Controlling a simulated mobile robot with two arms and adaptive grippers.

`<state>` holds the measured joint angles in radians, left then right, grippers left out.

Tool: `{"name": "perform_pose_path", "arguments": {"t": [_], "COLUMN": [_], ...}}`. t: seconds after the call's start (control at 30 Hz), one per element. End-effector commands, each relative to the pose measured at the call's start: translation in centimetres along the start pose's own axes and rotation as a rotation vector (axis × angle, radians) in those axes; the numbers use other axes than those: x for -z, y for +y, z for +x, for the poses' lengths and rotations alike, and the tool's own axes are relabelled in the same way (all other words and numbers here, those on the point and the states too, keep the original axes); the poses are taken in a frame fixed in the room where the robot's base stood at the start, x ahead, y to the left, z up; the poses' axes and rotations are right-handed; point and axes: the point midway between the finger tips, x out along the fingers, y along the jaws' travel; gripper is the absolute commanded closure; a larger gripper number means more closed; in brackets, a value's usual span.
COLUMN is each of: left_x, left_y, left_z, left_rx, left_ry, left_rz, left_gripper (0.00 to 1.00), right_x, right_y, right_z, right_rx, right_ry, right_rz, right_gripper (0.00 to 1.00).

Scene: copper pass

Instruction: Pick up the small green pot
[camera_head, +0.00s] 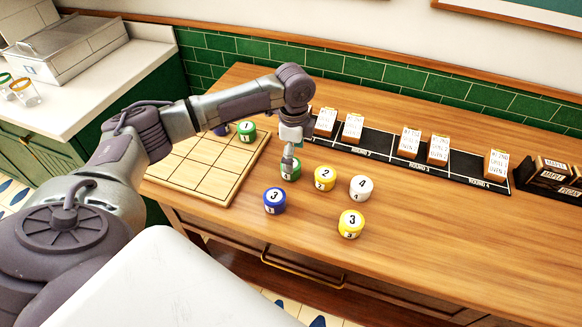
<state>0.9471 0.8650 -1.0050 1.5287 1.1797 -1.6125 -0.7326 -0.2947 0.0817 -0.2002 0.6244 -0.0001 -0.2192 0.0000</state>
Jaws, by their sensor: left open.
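A small green pot (291,172) stands on the wooden counter near the right edge of the grid board. My left gripper (289,153) points down right over it, open, and hides much of its top. I cannot tell whether the fingers touch the pot. Another green pot (246,131) with a 1 on its white lid stands at the back of the board, left of my gripper. My right gripper is not in view.
A blue pot (274,201), yellow pots (324,178) (351,224) and a white pot (361,188) stand close by on the counter (440,250). The light wooden grid board (205,172) lies left. A black strip (380,146) with small cards runs behind. The counter's front right is clear.

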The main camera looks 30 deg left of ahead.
Motion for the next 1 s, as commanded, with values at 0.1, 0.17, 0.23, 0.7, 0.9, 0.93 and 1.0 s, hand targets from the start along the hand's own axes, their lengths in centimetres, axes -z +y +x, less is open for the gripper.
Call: {"name": "perform_pose_path", "arguments": {"t": [0.1, 0.17, 0.23, 0.7, 0.9, 0.93, 1.0], "left_x": [-0.2, -0.3, -0.2, -0.2, -0.2, -0.2, -0.2], "left_y": [0.6, 0.8, 0.7, 0.7, 0.7, 0.7, 0.6], "left_z": [1.6, 2.6, 3.5, 4.5, 4.5, 4.5, 4.5], "left_rx": [-0.005, -0.005, -0.004, -0.001, -0.001, -0.001, 0.000], "left_ry": [-0.005, -0.004, -0.003, -0.002, -0.002, -0.002, -0.002], "left_rz": [-0.001, -0.001, -0.002, -0.001, -0.001, -0.001, -0.001], "left_gripper": [0.15, 0.15, 0.15, 0.36, 0.70, 0.75, 0.84], "right_x": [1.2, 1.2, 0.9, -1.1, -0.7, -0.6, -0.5], "right_y": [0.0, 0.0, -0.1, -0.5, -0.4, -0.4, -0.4], "right_z": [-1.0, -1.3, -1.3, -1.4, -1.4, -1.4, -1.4], "right_rx": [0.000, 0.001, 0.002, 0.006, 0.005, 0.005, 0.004], "right_ry": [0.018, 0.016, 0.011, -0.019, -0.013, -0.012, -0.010], "right_rz": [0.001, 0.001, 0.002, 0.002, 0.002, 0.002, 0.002], "right_gripper": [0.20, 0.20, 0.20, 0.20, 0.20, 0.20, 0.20]}}
